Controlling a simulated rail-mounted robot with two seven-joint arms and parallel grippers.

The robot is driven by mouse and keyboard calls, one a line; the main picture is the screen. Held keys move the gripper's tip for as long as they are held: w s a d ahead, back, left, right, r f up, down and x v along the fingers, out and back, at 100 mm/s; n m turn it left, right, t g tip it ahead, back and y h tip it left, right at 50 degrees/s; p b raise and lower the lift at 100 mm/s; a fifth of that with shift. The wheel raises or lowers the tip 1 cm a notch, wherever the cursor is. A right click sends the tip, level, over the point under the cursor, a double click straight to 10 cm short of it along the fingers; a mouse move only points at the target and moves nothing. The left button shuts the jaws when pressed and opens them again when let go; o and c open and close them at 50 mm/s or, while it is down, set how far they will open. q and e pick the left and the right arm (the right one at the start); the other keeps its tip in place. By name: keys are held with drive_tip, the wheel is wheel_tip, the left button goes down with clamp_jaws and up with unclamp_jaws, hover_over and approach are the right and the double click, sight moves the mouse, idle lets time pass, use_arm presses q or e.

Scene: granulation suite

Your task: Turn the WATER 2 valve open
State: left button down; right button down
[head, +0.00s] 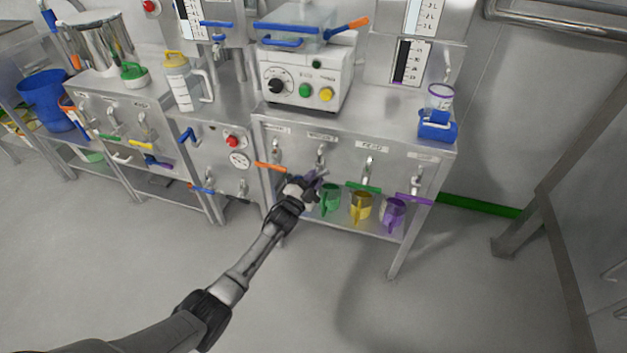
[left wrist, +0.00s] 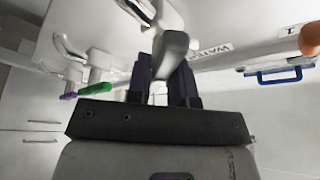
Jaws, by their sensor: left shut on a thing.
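The WATER 2 valve is a metal tap (head: 321,157) on the steel cabinet front, second from the left in a row of taps, below its label (head: 321,137). In the left wrist view its pale grey lever (left wrist: 173,50) lies between the dark fingers of my left gripper (left wrist: 164,82). My left gripper (head: 312,181) is shut on this lever. In the head view the gripper hides most of the lever, so its exact angle is hard to tell. My right gripper is not in view.
An orange valve handle (head: 271,168) is just left of the gripper; a green handle (head: 364,187) and a purple one (head: 414,199) are to the right. Green (head: 330,198), yellow (head: 361,207) and purple (head: 394,212) jugs stand on the shelf below. The floor in front is clear.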

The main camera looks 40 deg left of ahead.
use_arm(q)
drive_tip(key=shift+w+d+n+y, duration=0.1)
drive_tip(key=shift+n+y, duration=1.05)
drive_tip(key=shift+n, duration=1.1)
drive_tip(key=shift+s+n+y, duration=0.1)
drive_tip(key=shift+n+y, duration=1.1)
drive_tip(key=shift+n, duration=1.1)
drive_tip(key=shift+w+d+n+y, duration=0.1)
drive_tip(key=shift+n+y, duration=1.05)
drive_tip(key=shift+n, duration=1.1)
drive_tip(key=c, duration=1)
unclamp_jaws()
drive_tip(key=shift+c, duration=0.2)
